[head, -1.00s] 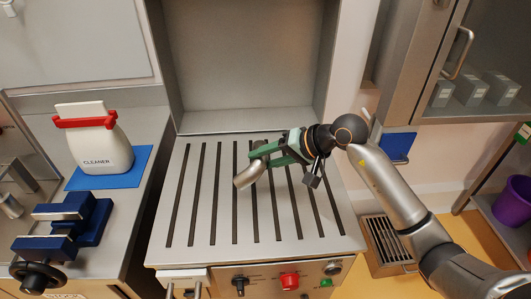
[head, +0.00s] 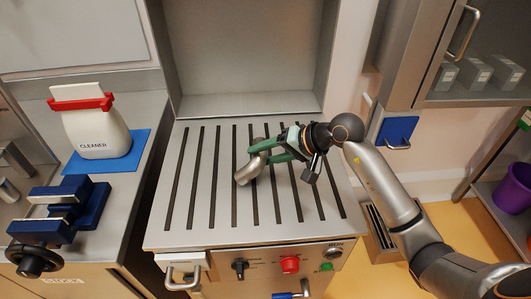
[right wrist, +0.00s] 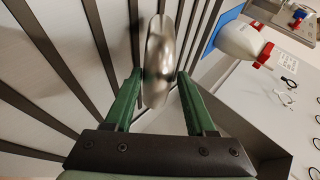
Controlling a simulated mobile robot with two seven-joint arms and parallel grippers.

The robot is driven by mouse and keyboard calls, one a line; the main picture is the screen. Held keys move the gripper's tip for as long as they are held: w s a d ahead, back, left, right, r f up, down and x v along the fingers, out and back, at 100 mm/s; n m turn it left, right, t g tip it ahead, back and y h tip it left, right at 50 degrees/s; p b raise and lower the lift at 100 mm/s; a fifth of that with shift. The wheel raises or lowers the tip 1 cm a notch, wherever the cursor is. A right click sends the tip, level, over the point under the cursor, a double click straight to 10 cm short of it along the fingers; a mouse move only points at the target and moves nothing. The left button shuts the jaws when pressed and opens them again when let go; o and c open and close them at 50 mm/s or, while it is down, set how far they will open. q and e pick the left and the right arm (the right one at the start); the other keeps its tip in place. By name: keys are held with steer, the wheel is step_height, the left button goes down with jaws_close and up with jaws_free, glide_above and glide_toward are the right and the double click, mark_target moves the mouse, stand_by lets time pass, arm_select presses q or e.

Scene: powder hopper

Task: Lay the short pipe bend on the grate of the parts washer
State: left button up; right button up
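My left gripper is not in view.
The washer's back panel (head: 245,50) rises behind the grate. The grate's left part is clear.

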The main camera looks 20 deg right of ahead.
steer(key=o, duration=0.4)
arm_select(q)
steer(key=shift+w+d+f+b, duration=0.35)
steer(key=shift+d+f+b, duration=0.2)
steer(key=shift+b, duration=0.5)
arm_select(e)
steer(key=v, duration=1.2)
steer(key=shift+r, duration=0.2)
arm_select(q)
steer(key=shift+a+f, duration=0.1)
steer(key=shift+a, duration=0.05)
arm_select(e)
steer(key=shift+s+d, duration=0.1)
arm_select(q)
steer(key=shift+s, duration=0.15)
arm_select(e)
steer(key=shift+s, duration=0.1)
